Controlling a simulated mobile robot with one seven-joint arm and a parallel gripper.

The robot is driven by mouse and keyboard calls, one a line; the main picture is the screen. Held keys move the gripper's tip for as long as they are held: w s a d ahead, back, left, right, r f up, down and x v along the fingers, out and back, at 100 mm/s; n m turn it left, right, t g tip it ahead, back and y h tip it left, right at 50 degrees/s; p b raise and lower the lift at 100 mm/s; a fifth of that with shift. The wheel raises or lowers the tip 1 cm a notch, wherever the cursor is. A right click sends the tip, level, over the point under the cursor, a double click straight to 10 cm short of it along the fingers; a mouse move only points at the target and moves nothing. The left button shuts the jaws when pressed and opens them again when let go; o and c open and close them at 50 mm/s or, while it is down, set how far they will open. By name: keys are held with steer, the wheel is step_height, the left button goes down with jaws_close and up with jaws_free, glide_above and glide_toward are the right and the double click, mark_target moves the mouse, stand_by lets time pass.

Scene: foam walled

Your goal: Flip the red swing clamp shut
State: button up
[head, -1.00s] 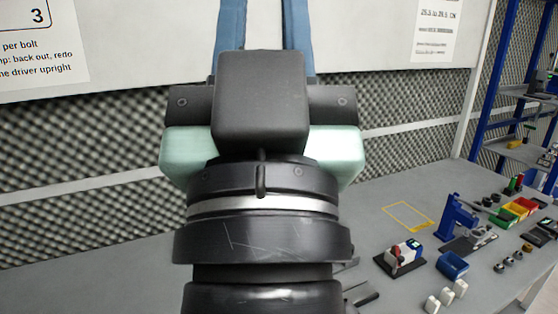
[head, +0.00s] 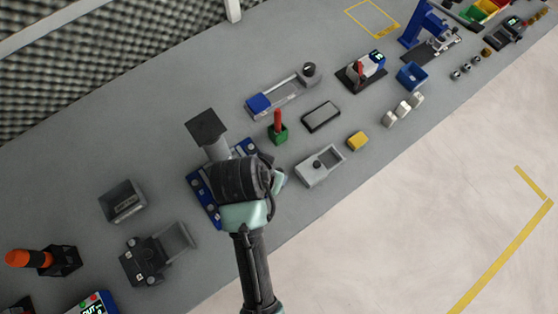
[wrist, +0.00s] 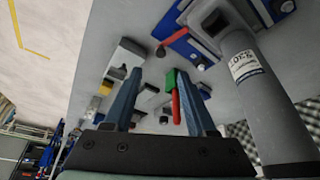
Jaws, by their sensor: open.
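In the head view the blue fixture (head: 204,200) is partly covered by my arm, and the clamp cannot be made out there. A thick grey post (wrist: 255,90) with a white label rises from the fixture; its dark square top (head: 206,126) shows in the head view. My gripper (wrist: 159,75) is open, its blue fingers apart with nothing held. The lever lies beyond the fingertips, apart from them.
A green block with a red upright handle (head: 278,129) stands right of the fixture, with a grey box (head: 319,166), a yellow block (head: 357,141) and a blue-ended slide (head: 280,92) near it. A grey bin (head: 122,201) is to the left. Bare table lies behind the fixture.

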steer(key=x, duration=1)
steer(key=shift+w, duration=0.2)
steer(key=shift+c, duration=0.2)
jaws_close()
